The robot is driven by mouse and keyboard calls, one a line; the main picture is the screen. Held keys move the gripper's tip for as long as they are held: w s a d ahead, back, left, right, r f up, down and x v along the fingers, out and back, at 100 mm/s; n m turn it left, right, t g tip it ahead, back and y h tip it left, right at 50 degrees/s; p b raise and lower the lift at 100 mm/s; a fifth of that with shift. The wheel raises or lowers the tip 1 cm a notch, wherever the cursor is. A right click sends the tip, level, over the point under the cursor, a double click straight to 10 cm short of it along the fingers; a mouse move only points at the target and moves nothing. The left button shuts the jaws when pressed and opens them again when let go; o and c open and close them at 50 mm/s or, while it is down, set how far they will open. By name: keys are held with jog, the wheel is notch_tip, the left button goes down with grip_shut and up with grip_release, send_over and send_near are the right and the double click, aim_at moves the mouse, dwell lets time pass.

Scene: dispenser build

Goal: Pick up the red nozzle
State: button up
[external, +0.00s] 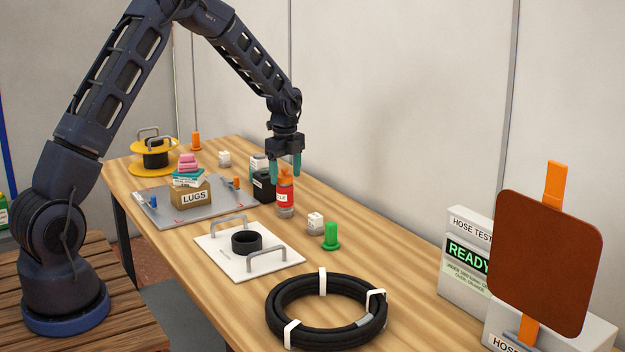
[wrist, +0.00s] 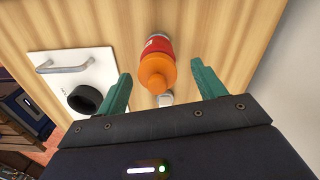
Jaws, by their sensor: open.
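I see no plainly red nozzle. A red-labelled bottle (external: 285,196) stands upright on the table with an orange nozzle-like top (external: 286,173). The bottle (wrist: 158,44) and its orange top (wrist: 156,72) also show in the wrist view. My gripper (external: 284,172) points down with its teal fingers apart. In the wrist view, the orange top appears between the fingertips (wrist: 160,72); I cannot tell whether they touch it. A separate orange nozzle-shaped piece (external: 196,141) stands at the far end of the table. A green nozzle-shaped piece (external: 331,237) stands nearer the front.
A black bottle (external: 264,187) stands close left of the red one. A white block (external: 315,222) stands nearby. A white plate with handles (external: 214,244), a LUGS box (external: 192,197) on a grey tray (external: 154,216) and a black hose coil (external: 275,311) occupy the table.

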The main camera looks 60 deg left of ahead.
aim_at(284, 197)
notch_tip(284, 197, down, 4)
jog(key=shift+s+f, duration=0.1)
jog(key=shift+s, duration=0.05)
grip_shut()
dwell(0.3)
